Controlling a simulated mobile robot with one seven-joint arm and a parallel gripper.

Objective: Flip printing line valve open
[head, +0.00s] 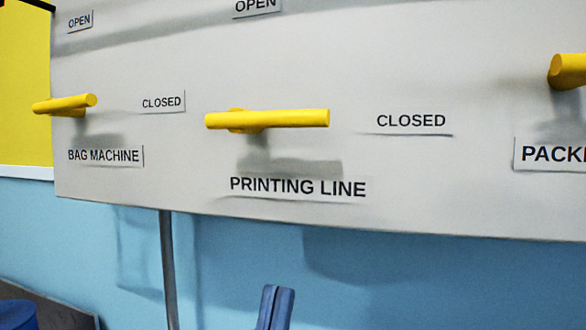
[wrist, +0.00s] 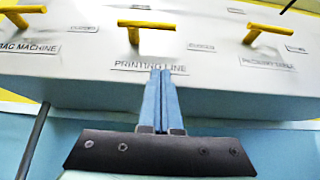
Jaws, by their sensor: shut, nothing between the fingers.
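The printing line valve handle (head: 280,119) is a yellow bar lying horizontal on the light grey panel, its longer part pointing right toward a CLOSED label (head: 411,121). The PRINTING LINE label (head: 298,187) is below it, and an OPEN label (head: 257,6) is above it. In the wrist view the same handle (wrist: 158,25) is ahead of the fingers. My gripper (head: 276,292) has blue fingers, pressed together and empty. It is below the panel's lower edge in the head view and apart from the handle. In the wrist view the shut fingers (wrist: 161,75) point up toward the PRINTING LINE label.
The bag machine handle (head: 64,105) is to the left and the packing handle (head: 569,71) to the right, both yellow and sticking out from the panel (head: 480,190). A dark pole (head: 167,265) runs down below the panel. The space before the printing line handle looks clear.

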